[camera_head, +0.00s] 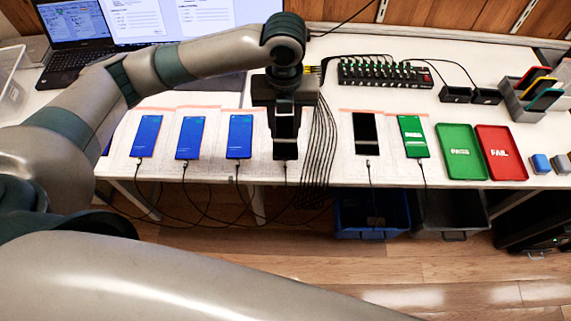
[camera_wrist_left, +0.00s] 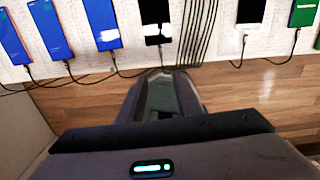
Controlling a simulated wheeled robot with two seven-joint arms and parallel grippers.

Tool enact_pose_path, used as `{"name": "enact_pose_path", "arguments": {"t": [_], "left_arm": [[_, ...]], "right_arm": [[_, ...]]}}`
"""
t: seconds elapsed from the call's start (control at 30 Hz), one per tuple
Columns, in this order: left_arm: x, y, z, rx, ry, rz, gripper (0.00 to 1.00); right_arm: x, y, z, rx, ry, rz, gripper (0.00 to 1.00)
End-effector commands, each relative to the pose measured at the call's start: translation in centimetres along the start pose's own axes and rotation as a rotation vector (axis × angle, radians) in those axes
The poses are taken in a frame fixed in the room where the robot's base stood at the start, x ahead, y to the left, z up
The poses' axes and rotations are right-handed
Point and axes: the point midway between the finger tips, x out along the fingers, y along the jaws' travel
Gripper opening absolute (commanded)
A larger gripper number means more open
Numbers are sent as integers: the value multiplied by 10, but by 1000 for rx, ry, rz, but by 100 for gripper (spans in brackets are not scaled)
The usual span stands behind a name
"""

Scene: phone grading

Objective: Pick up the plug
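A small gap shows between plug and fingertips. Whether the fingers are apart or closed is unclear. My right gripper is not in view.
A black hub (camera_head: 384,75) with many cables stands behind. Green (camera_head: 461,152) and red (camera_head: 500,153) trays lie farther right. Bins (camera_head: 371,214) stand below the table.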

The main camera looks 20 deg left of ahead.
Motion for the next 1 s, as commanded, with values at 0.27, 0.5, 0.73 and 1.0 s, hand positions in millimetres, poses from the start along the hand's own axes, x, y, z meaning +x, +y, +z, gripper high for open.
{"name": "enact_pose_path", "arguments": {"t": [0.27, 0.5, 0.73, 1.0], "left_arm": [[12, 0, -1, -3, 3, 0, 32], [49, 0, -1, -3, 4, 1, 32], [90, 0, -1, -4, 3, 1, 32], [120, 0, 0, -2, 0, 0, 32]], "right_arm": [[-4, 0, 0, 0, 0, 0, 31], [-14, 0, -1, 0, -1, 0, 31], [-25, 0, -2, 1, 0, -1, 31], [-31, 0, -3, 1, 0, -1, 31]]}}
